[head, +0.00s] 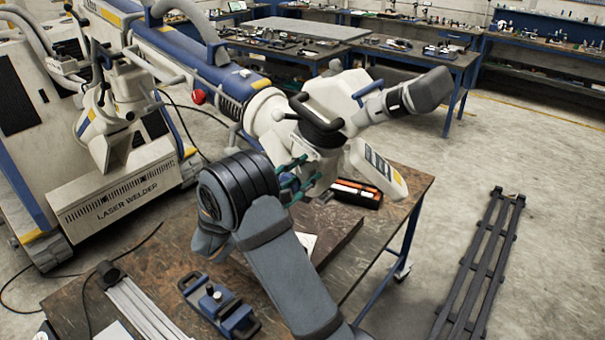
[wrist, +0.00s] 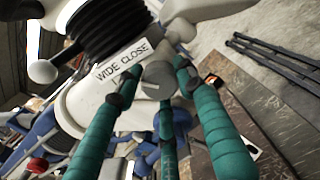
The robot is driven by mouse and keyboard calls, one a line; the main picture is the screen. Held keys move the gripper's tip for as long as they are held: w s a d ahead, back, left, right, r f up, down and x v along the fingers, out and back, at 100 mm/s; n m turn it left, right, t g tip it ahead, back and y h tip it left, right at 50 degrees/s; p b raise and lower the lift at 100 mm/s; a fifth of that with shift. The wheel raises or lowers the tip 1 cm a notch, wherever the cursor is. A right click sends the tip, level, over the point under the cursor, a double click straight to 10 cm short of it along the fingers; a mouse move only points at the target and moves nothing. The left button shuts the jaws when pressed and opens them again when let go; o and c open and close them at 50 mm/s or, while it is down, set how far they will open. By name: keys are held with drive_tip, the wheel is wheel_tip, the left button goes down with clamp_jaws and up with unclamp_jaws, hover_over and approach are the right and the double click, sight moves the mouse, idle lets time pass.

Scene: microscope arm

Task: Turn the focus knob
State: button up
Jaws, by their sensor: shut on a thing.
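The microscope head (head: 318,125) of the laser welder hangs over the workbench on a jointed arm. In the wrist view a small round grey focus knob (wrist: 157,75) sticks out of the white housing (wrist: 90,105), beside a label reading "WIDE CLOSE". My gripper (wrist: 158,86) has teal fingers that close around the knob from several sides, and it is shut on it. In the head view my gripper (head: 303,172) is at the lower left side of the microscope head. My own arm partly blocks that view, and I cannot make out the knob there.
The brown workbench (head: 165,250) lies below, with a blue clamp-like tool (head: 222,308) and an open box with orange items (head: 357,192). A dark rack (head: 480,265) lies on the floor.

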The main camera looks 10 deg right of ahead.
drive_tip(key=shift+f, duration=0.1)
drive_tip(key=c, duration=0.4)
drive_tip(key=shift+f+m+b, duration=0.25)
drive_tip(key=shift+m+b, duration=0.05)
drive_tip(key=shift+b, duration=0.5)
drive_tip(key=shift+c, duration=0.2)
drive_tip(key=shift+m+b, duration=0.5)
drive_tip(key=shift+b, duration=0.25)
drive_tip(key=shift+r, duration=0.25)
drive_tip(key=o, duration=1.1)
drive_tip(key=v, duration=1.2)
drive_tip(key=shift+w, duration=0.1)
